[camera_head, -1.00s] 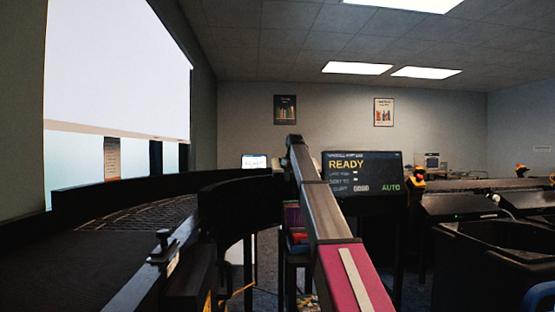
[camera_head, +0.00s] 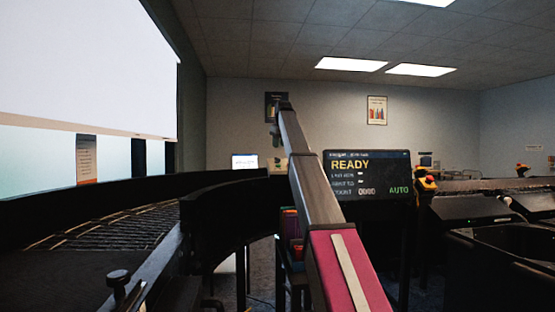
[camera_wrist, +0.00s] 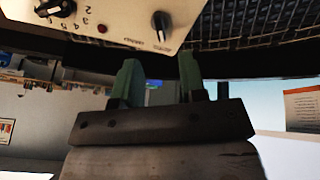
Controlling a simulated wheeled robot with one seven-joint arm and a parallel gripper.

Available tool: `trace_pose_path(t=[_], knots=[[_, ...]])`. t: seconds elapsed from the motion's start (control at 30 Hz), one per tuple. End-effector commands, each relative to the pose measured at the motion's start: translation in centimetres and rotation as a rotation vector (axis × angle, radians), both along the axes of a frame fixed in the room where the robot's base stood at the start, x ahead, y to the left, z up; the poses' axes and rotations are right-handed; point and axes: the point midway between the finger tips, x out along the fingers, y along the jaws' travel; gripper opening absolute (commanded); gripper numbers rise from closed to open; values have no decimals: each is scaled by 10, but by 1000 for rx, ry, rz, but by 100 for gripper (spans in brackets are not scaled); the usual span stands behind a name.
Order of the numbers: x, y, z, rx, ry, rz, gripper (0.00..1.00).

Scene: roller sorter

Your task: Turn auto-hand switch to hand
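In the wrist view, a cream control panel (camera_wrist: 118,12) fills the top left. It carries a small dark pointer knob (camera_wrist: 161,24), likely the auto-hand switch, with marks too small to read. A larger round dial (camera_wrist: 55,8) with numbers beside it sits further left. My gripper (camera_wrist: 159,68) is open and empty, its two greenish fingers apart below the panel and not visibly touching the knob. In the head view my gripper (camera_head: 276,137) hangs at the far end of my raised arm. A dark display (camera_head: 367,176) there reads READY and AUTO.
In the head view a dark curved roller conveyor (camera_head: 110,228) fills the left. Dark bins (camera_head: 505,255) stand at the right, near a yellow-and-red button box (camera_head: 426,181). A shelf with coloured items (camera_head: 291,223) is partly behind my arm.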

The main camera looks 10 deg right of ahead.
Motion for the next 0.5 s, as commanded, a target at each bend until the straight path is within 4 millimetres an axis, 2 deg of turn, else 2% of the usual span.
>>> trace_pose_path(t=[0.3, 0.5], knots=[[23, 2, -53, 0, 2, 0, 38], [32, 3, -71, 0, 1, 0, 38]])
